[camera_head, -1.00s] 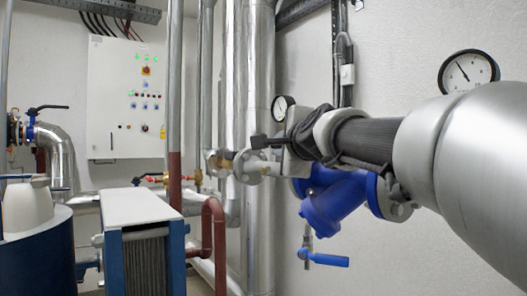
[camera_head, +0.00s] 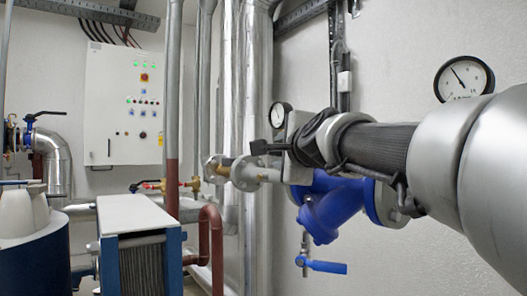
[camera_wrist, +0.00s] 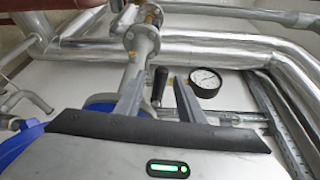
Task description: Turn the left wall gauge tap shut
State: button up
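The left wall gauge (camera_head: 280,115) is a small round white dial with a black rim, beside the tall silver pipes. It also shows in the wrist view (camera_wrist: 205,82). A black handle (camera_wrist: 159,82), which appears to be its tap, stands just left of the dial there. My gripper (camera_wrist: 158,76) is open, with one grey finger on each side of this handle. Gaps show between handle and fingers. In the head view my gripper (camera_head: 272,148) is just below the gauge; a black piece at its tip may be the handle. The tap body is mostly hidden.
A flanged pipe (camera_head: 242,172) lies just below my gripper. A blue valve body (camera_head: 330,208) with a blue lever (camera_head: 326,267) is under my arm. A second gauge (camera_head: 463,79) hangs at right. A control cabinet (camera_head: 124,103) and a plate exchanger (camera_head: 140,250) stand at left.

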jog(key=f+v, duration=0.1)
jog(key=v, duration=1.4)
jog(key=shift+s+r+p, duration=0.25)
jog(key=shift+r+p, duration=0.1)
jog(key=shift+r, duration=0.05)
jog(key=shift+d, duration=0.1)
